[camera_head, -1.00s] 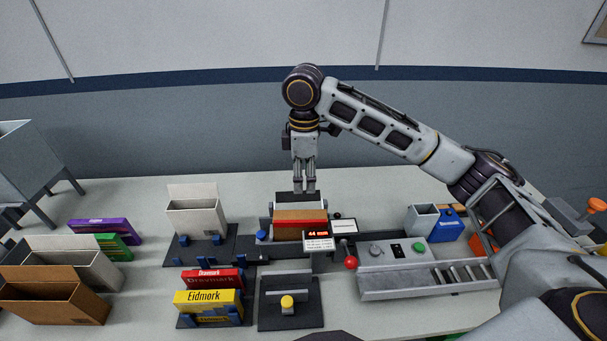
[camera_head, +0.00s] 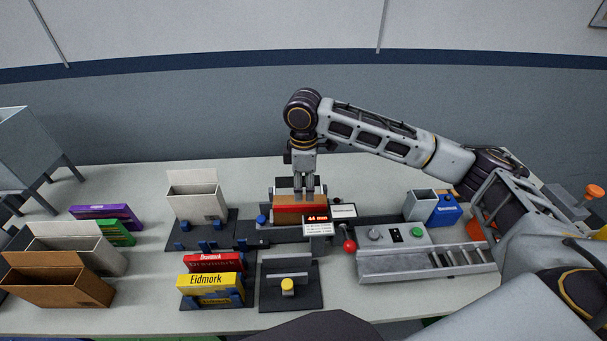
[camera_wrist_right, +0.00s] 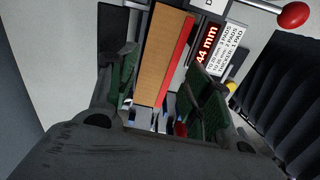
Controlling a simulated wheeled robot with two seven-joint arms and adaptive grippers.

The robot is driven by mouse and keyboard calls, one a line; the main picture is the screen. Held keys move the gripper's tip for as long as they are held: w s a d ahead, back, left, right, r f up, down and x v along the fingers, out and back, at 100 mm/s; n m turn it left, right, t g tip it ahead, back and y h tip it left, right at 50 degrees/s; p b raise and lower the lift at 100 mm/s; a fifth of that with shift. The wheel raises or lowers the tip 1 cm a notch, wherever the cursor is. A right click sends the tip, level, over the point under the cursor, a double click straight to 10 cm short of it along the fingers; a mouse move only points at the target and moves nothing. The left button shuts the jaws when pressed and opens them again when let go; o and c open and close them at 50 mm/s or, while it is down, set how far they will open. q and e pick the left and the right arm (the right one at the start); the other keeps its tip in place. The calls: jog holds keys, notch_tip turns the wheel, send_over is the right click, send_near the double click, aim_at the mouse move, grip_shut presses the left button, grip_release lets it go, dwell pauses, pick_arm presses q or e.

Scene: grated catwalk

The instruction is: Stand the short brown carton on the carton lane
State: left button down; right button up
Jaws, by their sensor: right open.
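A short brown carton (camera_head: 58,284), open at the top, stands at the front left of the table in the head view. A black plate with blue pegs (camera_head: 203,238), perhaps the carton lane, lies left of centre and bears a tall white open carton (camera_head: 196,200). My right gripper (camera_head: 304,193) is far to the right of the brown carton, pointing down over a brown-and-red block (camera_head: 300,207) in a measuring fixture. In the right wrist view, its open fingers (camera_wrist_right: 165,90) are on either side of that block (camera_wrist_right: 163,58). My left gripper is out of view.
A grey-white open carton (camera_head: 90,250) stands behind the brown one. Purple (camera_head: 105,215) and green boxes lie beyond. Red and yellow boxes (camera_head: 210,283) stand in a front rack. A red-knobbed lever (camera_head: 349,245) and a control panel (camera_head: 397,236) are right of the fixture.

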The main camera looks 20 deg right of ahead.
aim_at(304, 201)
jog(key=shift+f, duration=2.75)
jog(key=c, duration=0.7)
jog(key=shift+r+p, duration=1.35)
jog(key=shift+p, duration=0.4)
jog(key=shift+r+p, duration=1.15)
jog(key=shift+r, duration=4)
jog(key=shift+f, duration=0.1)
